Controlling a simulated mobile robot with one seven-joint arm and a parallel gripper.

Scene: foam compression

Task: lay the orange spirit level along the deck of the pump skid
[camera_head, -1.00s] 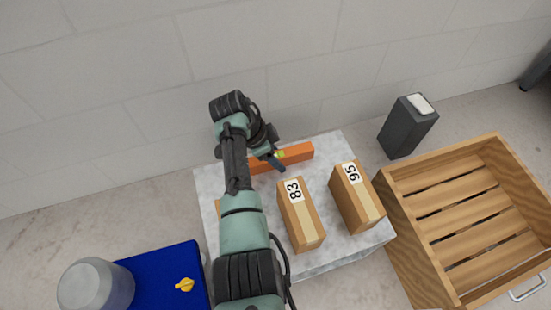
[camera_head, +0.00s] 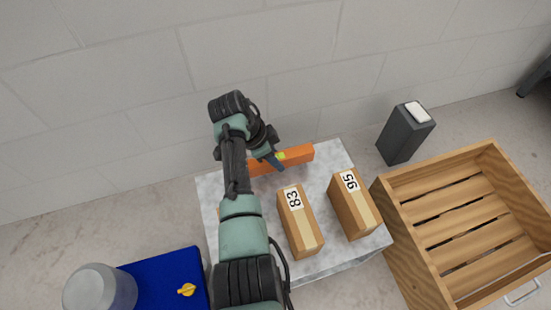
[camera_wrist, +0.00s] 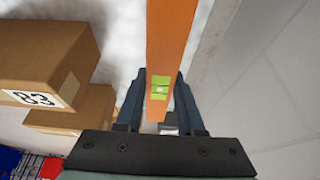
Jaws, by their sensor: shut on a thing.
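The orange spirit level (camera_head: 298,155) is a long bar with a yellow-green vial section. It is at the back of the pale grey table, near the wall. The blue deck (camera_head: 160,272), with a grey cylinder (camera_head: 100,290) and a yellow handle (camera_head: 186,290), is at the lower left and looks like the pump skid. Its near part is cut off.
Cartons marked 83 (camera_head: 301,226) and 95 (camera_head: 355,208) stand on the table (camera_head: 328,247) in front of the level. Another carton is mostly hidden behind my arm. A wooden crate (camera_head: 408,258) and a dark grey box (camera_head: 405,138) are at right. The wall is close behind.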

